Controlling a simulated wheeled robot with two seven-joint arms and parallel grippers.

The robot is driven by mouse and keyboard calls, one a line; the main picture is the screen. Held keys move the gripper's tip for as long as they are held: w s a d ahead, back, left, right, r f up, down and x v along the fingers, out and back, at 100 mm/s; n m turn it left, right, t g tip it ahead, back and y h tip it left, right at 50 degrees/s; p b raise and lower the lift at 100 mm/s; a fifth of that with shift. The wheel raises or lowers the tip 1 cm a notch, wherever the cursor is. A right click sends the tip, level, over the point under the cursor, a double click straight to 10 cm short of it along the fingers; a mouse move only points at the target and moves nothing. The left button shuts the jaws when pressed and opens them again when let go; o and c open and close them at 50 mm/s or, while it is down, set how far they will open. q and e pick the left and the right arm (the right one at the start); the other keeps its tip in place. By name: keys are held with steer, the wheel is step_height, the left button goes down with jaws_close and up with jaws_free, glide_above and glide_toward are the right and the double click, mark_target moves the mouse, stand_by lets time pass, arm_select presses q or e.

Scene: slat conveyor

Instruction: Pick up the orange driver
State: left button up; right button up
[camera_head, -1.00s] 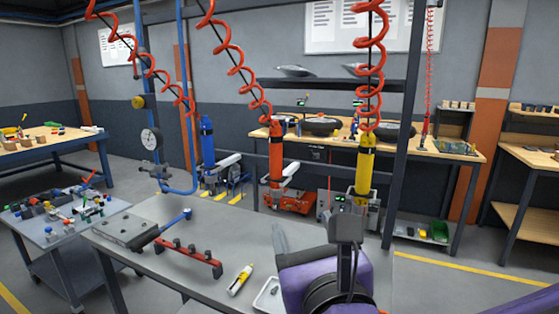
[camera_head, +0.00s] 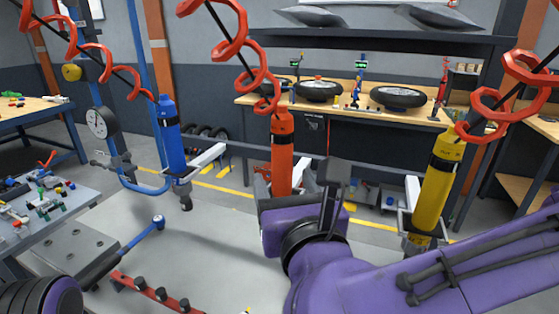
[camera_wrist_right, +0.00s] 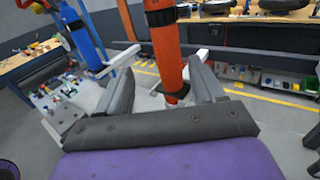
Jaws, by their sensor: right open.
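The orange driver (camera_head: 282,150) hangs upright from a red coiled hose, in a holder with a pale arm. Its lower end is partly hidden behind my right gripper (camera_head: 290,182) in the head view. In the right wrist view the orange driver (camera_wrist_right: 168,55) stands between the two spread fingers of my right gripper (camera_wrist_right: 163,80), at or just beyond their tips. The jaws are open, and I cannot tell whether either finger touches it. My left gripper is not in view; only part of my left arm shows at the bottom left.
A blue driver (camera_head: 170,135) hangs to the left and a yellow driver (camera_head: 438,185) to the right, each on a coil. A grey table (camera_head: 205,265) lies below with a red rack (camera_head: 155,292). A workbench (camera_head: 390,110) with tires stands behind.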

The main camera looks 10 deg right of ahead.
mark_target(284, 158)
steer(key=shift+w+r+p, duration=0.3)
steer(key=shift+w+r, duration=0.05)
steer(key=shift+w, duration=0.25)
steer(key=shift+w+r, duration=0.15)
steer(key=shift+w, duration=0.05)
steer(key=shift+h, duration=0.3)
steer(key=w+p, duration=0.1)
steer(key=w, duration=0.1)
steer(key=w+d+p, duration=0.1)
steer(key=w, duration=0.1)
steer(key=w+p, duration=0.1)
steer(key=w, duration=0.1)
steer(key=shift+d+r, duration=0.2)
steer(key=shift+r, duration=0.1)
steer(key=shift+w+a+f, duration=0.1)
steer(key=shift+w, duration=0.15)
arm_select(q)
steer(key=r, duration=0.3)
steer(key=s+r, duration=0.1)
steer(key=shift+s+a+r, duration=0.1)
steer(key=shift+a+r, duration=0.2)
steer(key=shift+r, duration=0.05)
arm_select(e)
steer(key=shift+s+a, duration=0.1)
steer(key=c, duration=1.2)
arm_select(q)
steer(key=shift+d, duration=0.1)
arm_select(e)
jaws_close()
